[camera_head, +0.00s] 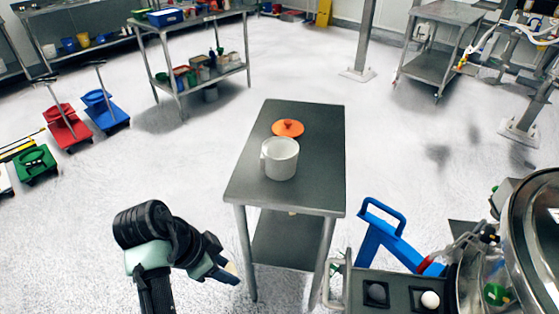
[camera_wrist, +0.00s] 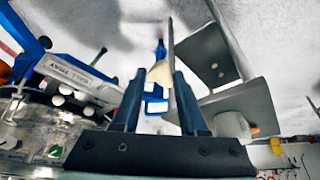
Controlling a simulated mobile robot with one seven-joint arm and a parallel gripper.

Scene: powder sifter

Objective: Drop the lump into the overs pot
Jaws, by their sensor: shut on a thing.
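A white pot (camera_head: 281,159) with a side handle stands upright and open on the grey steel table (camera_head: 257,184). An orange lid (camera_head: 288,128) lies flat on the table just behind it. My gripper (camera_head: 229,271) is left of and in front of the table, away from the pot. It is shut on a small pale cream lump (camera_head: 231,268), of which only a bit shows at the fingertips. In the wrist view the lump (camera_wrist: 160,73) shows between the fingers (camera_wrist: 158,90). The pot's inside is only partly visible.
The round steel sifter (camera_head: 541,230) is at the far right.

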